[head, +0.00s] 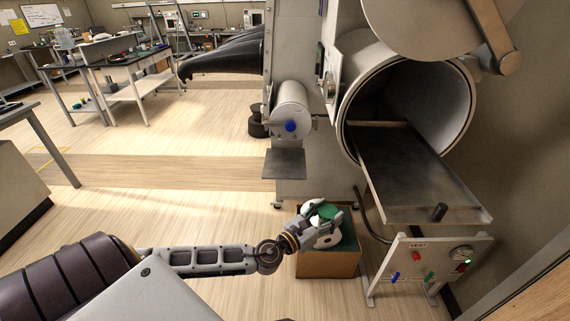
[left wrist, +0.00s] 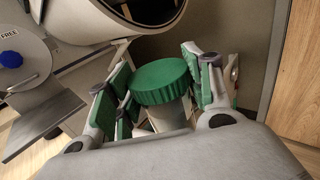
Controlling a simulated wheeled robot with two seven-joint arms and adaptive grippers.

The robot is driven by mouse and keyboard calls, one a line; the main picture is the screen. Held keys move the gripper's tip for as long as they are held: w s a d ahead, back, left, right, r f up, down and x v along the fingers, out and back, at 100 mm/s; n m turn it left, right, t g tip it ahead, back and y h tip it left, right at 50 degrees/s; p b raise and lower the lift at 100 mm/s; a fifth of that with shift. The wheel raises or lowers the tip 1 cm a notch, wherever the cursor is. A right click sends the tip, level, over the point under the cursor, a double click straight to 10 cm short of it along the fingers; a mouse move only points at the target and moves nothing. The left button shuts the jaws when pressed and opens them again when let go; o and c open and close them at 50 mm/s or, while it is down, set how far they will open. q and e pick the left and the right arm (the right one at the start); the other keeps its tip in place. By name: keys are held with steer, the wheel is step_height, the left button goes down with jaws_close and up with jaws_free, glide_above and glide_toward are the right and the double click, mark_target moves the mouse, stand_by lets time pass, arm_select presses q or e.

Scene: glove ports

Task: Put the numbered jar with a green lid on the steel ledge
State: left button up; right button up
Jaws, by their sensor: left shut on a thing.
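A jar with a green ridged lid (left wrist: 160,82) is between the fingers of my left gripper in the left wrist view. Its pale body (left wrist: 168,116) shows below the lid; no number can be read. My left gripper (head: 322,224) is shut on the jar, and the green lid (head: 327,211) shows between its fingers in the head view. The gripper is over a brown box. A flat grey steel ledge (head: 285,163) juts out below a small cylindrical port and looks bare; it also shows in the left wrist view (left wrist: 42,118). My right gripper is not in view.
The brown box (head: 327,265) stands on the floor. Right of it, a large round chamber (head: 462,95) has a long sliding tray (head: 415,180) with a dark cylinder (head: 439,212). A valve panel (head: 430,262) stands below. A black glove (head: 225,54) sticks out left above open floor.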

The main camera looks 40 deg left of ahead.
arm_select(q)
step_height(320, 180, down, 8)
steer(key=s+n+y, duration=0.2)
steer(key=n+y, duration=0.1)
steer(key=y, duration=0.1)
steer(key=shift+s+t+y, duration=0.3)
steer(key=shift+t, duration=0.1)
steer(key=shift+f, duration=0.15)
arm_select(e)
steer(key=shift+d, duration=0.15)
arm_select(q)
steer(key=shift+s+a+f, duration=0.1)
steer(key=shift+a+f, duration=0.05)
steer(key=shift+a, duration=0.15)
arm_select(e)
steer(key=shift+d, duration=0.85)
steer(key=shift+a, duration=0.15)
